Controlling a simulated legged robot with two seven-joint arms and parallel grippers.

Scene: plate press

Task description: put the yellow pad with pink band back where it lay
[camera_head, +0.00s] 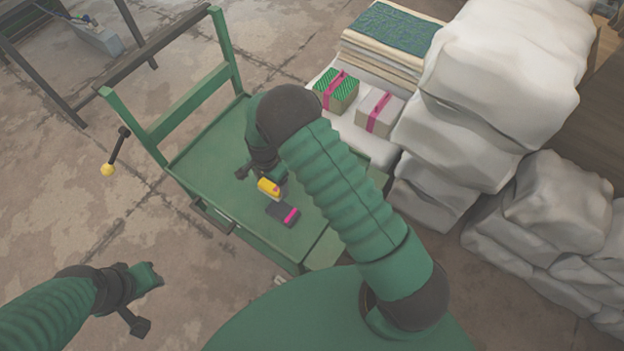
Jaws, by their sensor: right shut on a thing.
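The yellow pad with a pink band (268,187) is at my right gripper (261,178), over the green cart top. My right gripper is shut on it; the wrist and arm hide part of the jaws and pad. I cannot tell whether the pad touches the cart top.
The green cart (200,160) has a raised rail at its far left. Right of it, a green patterned block (337,90) and a beige block (379,112), both pink-banded, sit by folded cloths (385,60). White sacks (510,75) are piled at right. A yellow-knobbed lever (108,169) sticks out left.

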